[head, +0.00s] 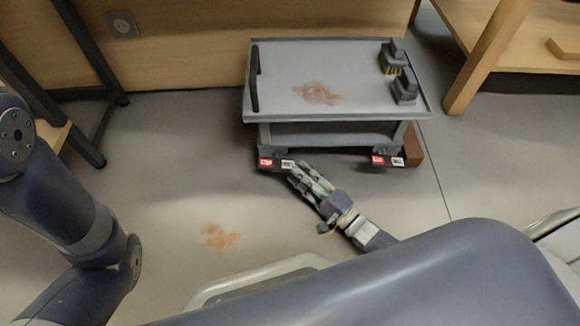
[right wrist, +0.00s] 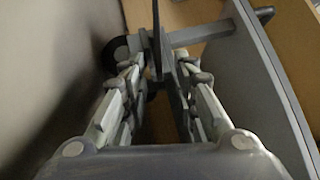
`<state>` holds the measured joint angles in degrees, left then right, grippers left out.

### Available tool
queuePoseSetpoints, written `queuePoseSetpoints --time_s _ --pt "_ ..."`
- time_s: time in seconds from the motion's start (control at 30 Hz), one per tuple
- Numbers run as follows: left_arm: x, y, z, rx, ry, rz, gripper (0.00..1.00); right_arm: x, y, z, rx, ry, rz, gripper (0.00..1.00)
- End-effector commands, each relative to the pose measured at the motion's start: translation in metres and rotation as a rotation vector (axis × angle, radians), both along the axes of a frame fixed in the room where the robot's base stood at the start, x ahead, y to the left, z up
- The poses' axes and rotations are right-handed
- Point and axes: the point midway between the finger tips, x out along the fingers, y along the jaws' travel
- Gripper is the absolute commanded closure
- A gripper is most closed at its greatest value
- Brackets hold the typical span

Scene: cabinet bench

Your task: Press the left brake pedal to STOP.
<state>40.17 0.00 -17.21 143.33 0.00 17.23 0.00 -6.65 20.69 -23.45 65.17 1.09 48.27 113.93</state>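The left brake pedal (head: 274,164) is a dark bar with a red STOP label on its left and a white label on its right, low at the cart's front left corner. My right gripper (head: 304,172) is at the pedal's right end, near the white label; I cannot tell whether it touches. In the right wrist view its fingers (right wrist: 160,80) are apart, with a dark upright plate between or just beyond their tips. A dark caster wheel (right wrist: 118,52) shows beside them. My left arm shows at the left of the head view, but its gripper is out of view.
The grey cart (head: 345,110) carries two dark brushes (head: 391,57) (head: 404,88) and a brown stain (head: 317,92). A second pedal (head: 386,161) with similar labels is at its right corner. A brown block (head: 413,146) stands behind it. Another stain (head: 218,237) marks the open floor.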

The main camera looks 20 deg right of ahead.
Motion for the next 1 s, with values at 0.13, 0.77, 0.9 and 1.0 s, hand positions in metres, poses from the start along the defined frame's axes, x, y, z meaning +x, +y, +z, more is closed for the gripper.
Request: queuePoseSetpoints --time_s 0.13,0.77,0.9,1.0 --pt "0.001 0.0 -0.016 0.0 0.002 0.0 0.65 0.022 0.012 0.0 -0.002 -0.003 0.0 0.73" --pt "0.001 0.0 -0.024 0.0 0.002 0.0 0.65 0.041 0.022 0.006 -0.003 0.001 -0.001 0.98" --pt "0.001 0.0 -0.024 0.0 0.002 0.0 0.65 0.041 0.022 0.006 -0.003 0.001 -0.001 1.0" --pt "0.001 0.0 -0.023 0.0 0.002 0.0 0.65 0.041 0.022 0.006 -0.004 0.001 -0.001 1.0"
